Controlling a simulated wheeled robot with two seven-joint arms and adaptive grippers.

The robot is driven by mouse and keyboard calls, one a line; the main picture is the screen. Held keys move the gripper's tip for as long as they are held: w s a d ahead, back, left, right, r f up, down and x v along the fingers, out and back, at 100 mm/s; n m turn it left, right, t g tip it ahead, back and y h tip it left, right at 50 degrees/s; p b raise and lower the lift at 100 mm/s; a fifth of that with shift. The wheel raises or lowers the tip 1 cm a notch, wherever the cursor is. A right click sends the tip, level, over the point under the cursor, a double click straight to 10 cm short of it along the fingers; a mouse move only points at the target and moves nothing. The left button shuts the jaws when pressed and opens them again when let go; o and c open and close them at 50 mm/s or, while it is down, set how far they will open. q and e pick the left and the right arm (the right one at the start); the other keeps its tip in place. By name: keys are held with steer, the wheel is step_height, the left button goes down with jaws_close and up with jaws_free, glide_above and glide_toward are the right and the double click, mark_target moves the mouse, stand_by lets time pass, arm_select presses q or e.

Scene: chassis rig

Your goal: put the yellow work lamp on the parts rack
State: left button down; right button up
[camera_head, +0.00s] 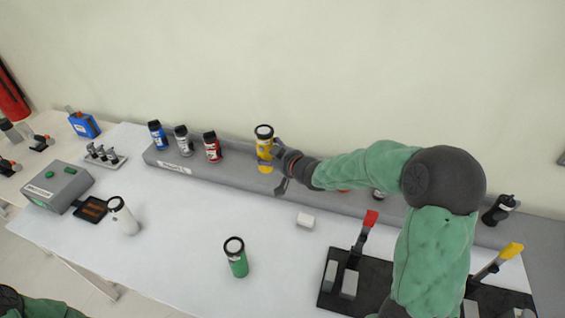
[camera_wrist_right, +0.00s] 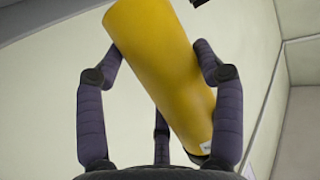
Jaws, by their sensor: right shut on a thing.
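The yellow work lamp (camera_head: 264,148) is a yellow cylinder with a dark-rimmed top, standing nearly upright over the grey parts rack (camera_head: 225,174) at the back of the table. My right gripper (camera_head: 279,160) is shut on the lamp from its right side. In the right wrist view the lamp (camera_wrist_right: 160,65) fills the space between the dark fingers of the gripper (camera_wrist_right: 160,75). A yellow patch shows just under the lamp on the rack. I cannot tell whether the lamp's base touches the rack. My left gripper is not clearly in view.
Blue (camera_head: 157,135), white (camera_head: 183,140) and red (camera_head: 212,147) lamps stand on the rack to the left. A green lamp (camera_head: 236,257) and a white lamp (camera_head: 123,216) stand on the table.

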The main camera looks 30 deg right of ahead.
steer(key=w+d+f, duration=0.1)
steer(key=d+f, duration=0.1)
steer(key=w+d+f+b, duration=0.1)
steer(key=w+d+f, duration=0.1)
steer(key=f, duration=0.1)
steer(key=w+d+f+b, duration=0.1)
steer(key=w+d+f, duration=0.1)
steer(key=shift+w+d+f, duration=0.2)
steer(key=shift+w+d, duration=0.05)
step_height(320, 180, down, 3)
steer(key=shift+w+f+b, duration=0.1)
steer(key=shift+f+b, duration=0.1)
steer(key=shift+b, duration=0.55)
steer(key=shift+r, duration=0.1)
steer(key=o, duration=1.4)
steer(key=shift+f, duration=0.2)
